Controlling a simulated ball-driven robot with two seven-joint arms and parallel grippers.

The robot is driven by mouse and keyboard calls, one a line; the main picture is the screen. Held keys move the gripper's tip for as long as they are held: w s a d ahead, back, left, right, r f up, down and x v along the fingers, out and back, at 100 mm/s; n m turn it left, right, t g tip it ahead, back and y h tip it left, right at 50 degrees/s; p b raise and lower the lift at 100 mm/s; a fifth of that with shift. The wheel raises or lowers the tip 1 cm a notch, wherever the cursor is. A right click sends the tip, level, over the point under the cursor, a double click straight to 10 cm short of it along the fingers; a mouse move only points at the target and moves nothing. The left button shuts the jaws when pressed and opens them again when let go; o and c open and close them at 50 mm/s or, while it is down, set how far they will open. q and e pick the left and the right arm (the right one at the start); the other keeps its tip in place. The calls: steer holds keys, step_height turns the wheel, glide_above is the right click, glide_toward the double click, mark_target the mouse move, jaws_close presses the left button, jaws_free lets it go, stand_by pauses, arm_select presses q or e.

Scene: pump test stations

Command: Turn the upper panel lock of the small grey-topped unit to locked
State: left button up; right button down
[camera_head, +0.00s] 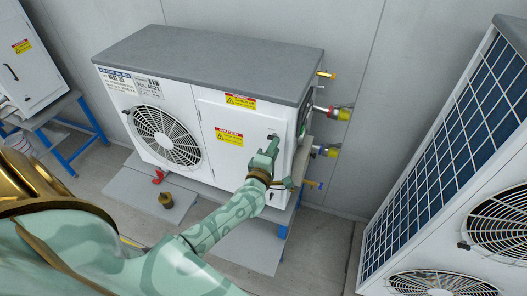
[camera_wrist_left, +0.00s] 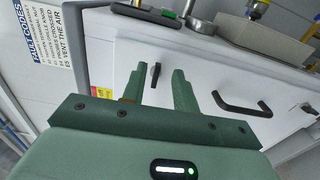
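The small unit with the grey top (camera_head: 210,62) stands in the middle of the head view, with a fan grille at its left and a white front panel (camera_head: 217,113). My left gripper (camera_head: 270,148) is at the panel's upper right side. In the left wrist view the gripper (camera_wrist_left: 157,78) is open. A black panel lock (camera_wrist_left: 155,75) shows between its two fingers, its lever roughly upright in that picture. I cannot tell whether the fingers touch it. A black bar handle (camera_wrist_left: 243,106) is to the right. My right gripper is not in view.
Valves with red and yellow fittings (camera_head: 340,113) stick out at the unit's right side. A larger unit with a blue grille (camera_head: 445,140) stands at right. A brass-coloured weight (camera_head: 166,200) and a red item (camera_head: 158,177) lie below the unit. A blue-legged stand (camera_head: 90,118) is at left.

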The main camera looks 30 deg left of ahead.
arm_select(q)
steer(key=v, duration=1.4)
steer(key=shift+s+r, duration=0.1)
